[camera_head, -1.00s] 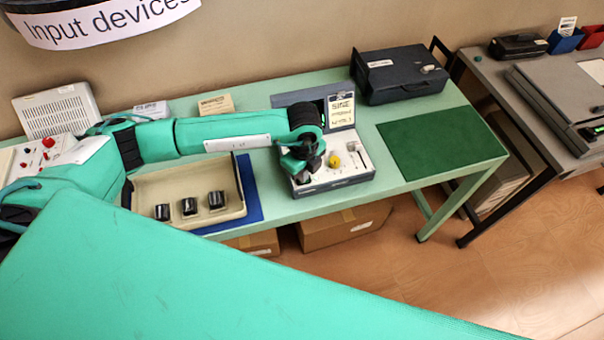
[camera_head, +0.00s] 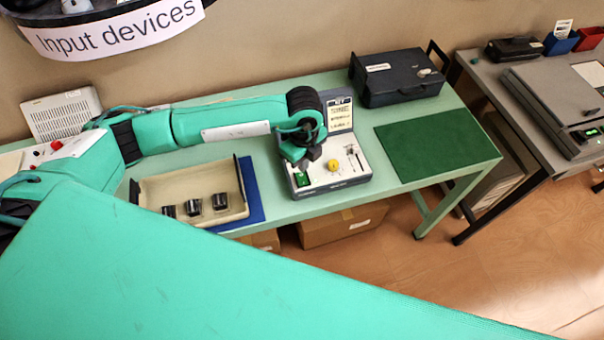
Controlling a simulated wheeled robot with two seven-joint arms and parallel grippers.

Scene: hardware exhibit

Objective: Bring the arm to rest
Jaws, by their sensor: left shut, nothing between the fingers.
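My left arm reaches in from the left over the pale green table (camera_head: 395,190). My left gripper (camera_head: 304,163) is shut and empty, and points down over the left part of the grey-white device panel (camera_head: 345,172). The panel carries a yellow knob (camera_head: 333,165), small levers on its right and a green patch (camera_head: 302,179) just below the gripper. I cannot tell how far the fingertips are above the panel. The raised lid with a label card is partly hidden by my arm. My right gripper is not in view.
A beige tray (camera_head: 154,193) with several dark cubes lies on a blue mat (camera_head: 250,190), left of the panel. A green mat (camera_head: 437,143) lies bare to the right. A dark case (camera_head: 398,80) stands behind. Boxes sit under the table.

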